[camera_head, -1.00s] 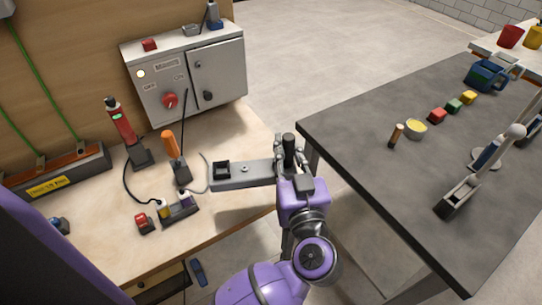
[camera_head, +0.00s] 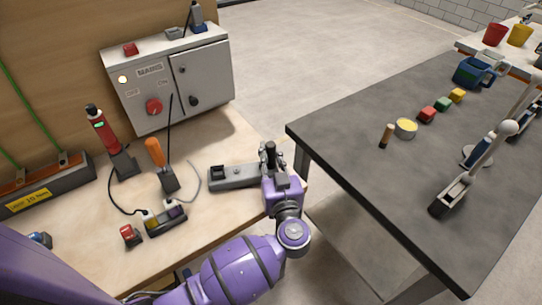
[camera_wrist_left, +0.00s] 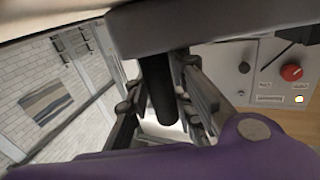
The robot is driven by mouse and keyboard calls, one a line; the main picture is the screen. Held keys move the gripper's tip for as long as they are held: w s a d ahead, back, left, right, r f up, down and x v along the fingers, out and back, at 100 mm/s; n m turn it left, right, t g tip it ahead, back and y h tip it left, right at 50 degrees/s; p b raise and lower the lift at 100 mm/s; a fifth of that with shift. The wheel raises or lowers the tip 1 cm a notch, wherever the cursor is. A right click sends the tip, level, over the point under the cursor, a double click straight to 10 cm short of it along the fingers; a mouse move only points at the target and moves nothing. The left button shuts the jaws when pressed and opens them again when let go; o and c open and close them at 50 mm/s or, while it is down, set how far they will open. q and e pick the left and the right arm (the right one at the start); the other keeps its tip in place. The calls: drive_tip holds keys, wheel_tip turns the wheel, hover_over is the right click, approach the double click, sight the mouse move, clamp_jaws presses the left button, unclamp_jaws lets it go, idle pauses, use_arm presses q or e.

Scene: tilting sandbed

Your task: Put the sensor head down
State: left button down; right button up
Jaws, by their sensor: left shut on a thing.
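My left gripper (camera_head: 270,160) is shut on an upright dark cylinder, which I take to be the sensor head (camera_head: 270,149). It is at the right end of a grey holder block (camera_head: 232,178) on the wooden bench. In the left wrist view the dark cylinder (camera_wrist_left: 158,90) stands between the gripper's fingers, below a wide grey bar. The fingers hide its lower end, so I cannot tell whether it touches the block or the bench. My right gripper is not in view.
A red tool (camera_head: 103,130) and an orange-handled tool (camera_head: 156,155) stand on the bench left of the block. A grey switch box (camera_head: 170,75) is behind. A dark table (camera_head: 350,150) with small blocks is to the right, across a gap.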

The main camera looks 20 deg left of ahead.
use_arm(q)
drive_tip(key=shift+f, duration=0.1)
drive_tip(key=c, duration=1.5)
unclamp_jaws()
drive_tip(key=shift+c, duration=0.2)
drive_tip(key=v, duration=1.2)
drive_tip(key=shift+r+b, duration=0.2)
drive_tip(key=shift+b, duration=0.2)
drive_tip(key=shift+a, duration=0.1)
